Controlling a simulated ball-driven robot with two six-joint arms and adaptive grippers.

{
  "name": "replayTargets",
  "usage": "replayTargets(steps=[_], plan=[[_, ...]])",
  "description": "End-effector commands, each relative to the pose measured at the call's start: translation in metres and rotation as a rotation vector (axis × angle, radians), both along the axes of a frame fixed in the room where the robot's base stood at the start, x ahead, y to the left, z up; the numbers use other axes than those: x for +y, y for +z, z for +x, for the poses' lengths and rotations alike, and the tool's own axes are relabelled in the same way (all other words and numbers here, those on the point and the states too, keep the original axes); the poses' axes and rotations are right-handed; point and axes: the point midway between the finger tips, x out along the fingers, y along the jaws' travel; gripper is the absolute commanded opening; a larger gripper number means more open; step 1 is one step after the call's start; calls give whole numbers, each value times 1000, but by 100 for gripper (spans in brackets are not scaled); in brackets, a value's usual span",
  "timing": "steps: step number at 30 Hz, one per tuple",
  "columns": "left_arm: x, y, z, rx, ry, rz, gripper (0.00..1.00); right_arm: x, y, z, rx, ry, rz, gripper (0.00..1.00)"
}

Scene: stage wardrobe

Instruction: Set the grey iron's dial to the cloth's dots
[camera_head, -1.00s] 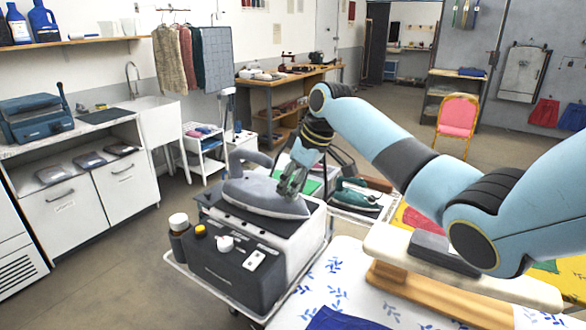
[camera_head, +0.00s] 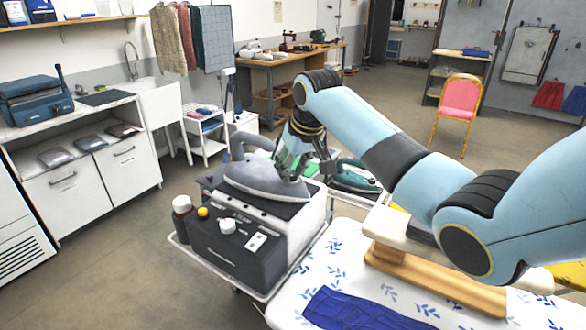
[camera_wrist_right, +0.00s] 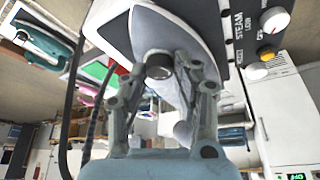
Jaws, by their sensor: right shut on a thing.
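The grey iron (camera_head: 262,184) rests on a white and black steam station (camera_head: 240,245), its handle rising at the back left. My right gripper (camera_head: 305,172) is at the iron's right side. In the right wrist view, the gripper's fingers (camera_wrist_right: 170,80) are shut around a dark round dial (camera_wrist_right: 159,64) on the grey iron (camera_wrist_right: 165,25). The dial's marks cannot be read. A folded blue cloth (camera_head: 365,311) lies on the leaf-patterned board at the bottom; no dots can be made out on it. My left gripper is not in view.
A wooden sleeve board (camera_head: 440,283) stands on the ironing board (camera_head: 320,265).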

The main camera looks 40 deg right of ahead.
Motion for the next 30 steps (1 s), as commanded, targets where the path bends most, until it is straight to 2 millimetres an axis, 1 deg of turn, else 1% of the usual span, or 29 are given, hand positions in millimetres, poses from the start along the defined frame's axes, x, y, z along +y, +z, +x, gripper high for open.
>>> replayTargets(steps=[9, 10, 15, 24, 26, 29, 30], plan=[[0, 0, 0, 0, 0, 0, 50, 0, 1, 1, -2, 0, 0, 0], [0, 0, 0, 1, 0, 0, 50, 0, 1, 1, -2, 0, 0, 32], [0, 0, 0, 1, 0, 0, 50, 0, 1, 0, -1, 0, 0, 52], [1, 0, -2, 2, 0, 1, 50, 0, 3, -1, -2, 0, 0, 52], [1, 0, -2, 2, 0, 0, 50, 0, 8, -2, -3, 0, 0, 52], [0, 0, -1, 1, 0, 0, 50, 0, 22, -8, -4, 0, -1, 52], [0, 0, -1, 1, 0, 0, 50, 0, 30, -12, -5, 0, -3, 52]])
